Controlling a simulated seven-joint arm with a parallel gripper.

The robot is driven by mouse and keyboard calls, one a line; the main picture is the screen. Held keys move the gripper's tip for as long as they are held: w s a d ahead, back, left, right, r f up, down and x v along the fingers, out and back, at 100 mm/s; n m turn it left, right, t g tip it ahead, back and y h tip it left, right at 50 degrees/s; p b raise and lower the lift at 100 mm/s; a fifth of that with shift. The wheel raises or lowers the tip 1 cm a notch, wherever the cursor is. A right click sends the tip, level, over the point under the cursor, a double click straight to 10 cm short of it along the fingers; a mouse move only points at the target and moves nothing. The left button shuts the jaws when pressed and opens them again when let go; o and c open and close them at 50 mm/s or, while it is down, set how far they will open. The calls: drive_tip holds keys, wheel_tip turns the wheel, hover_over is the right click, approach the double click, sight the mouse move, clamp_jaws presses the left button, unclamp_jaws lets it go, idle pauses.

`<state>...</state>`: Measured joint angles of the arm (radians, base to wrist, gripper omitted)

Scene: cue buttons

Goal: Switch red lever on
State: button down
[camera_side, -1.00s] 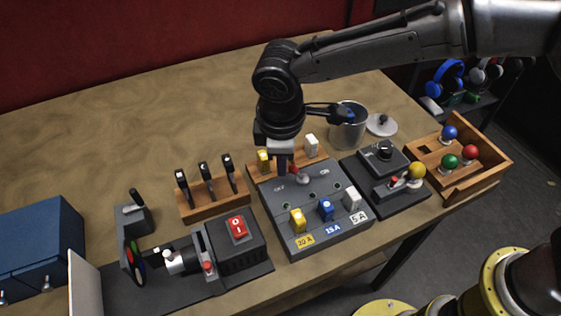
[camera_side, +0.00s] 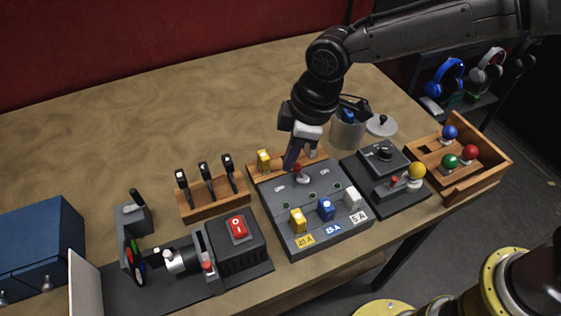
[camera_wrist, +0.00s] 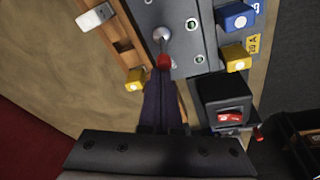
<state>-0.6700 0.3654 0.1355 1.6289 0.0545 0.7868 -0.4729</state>
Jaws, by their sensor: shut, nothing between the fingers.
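The red lever (camera_side: 297,168) has a red tip on a metal stem and stands on the grey switch panel (camera_side: 285,218). Its tip leans toward the back of the panel. In the wrist view the red tip (camera_wrist: 163,62) lies right at my fingertips, with the round metal pivot (camera_wrist: 162,34) beyond it. My gripper (camera_side: 290,168) is shut and empty, tilted, with its fingers just left of the red tip in the side view. Whether the fingers touch the lever I cannot tell. The wrist view shows my closed fingers (camera_wrist: 162,78) too.
Yellow (camera_side: 298,220), blue (camera_side: 326,209) and white (camera_side: 352,199) switches line the panel's front. A yellow plug (camera_side: 263,161) sits behind it.

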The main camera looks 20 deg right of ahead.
drive_tip(key=shift+d+r+y, duration=0.2)
drive_tip(key=shift+d+y, duration=0.8)
drive_tip(key=shift+y, duration=0.2)
drive_tip(key=shift+d, duration=0.5)
drive_tip(key=shift+r, duration=0.2)
drive_tip(key=shift+r, duration=0.65)
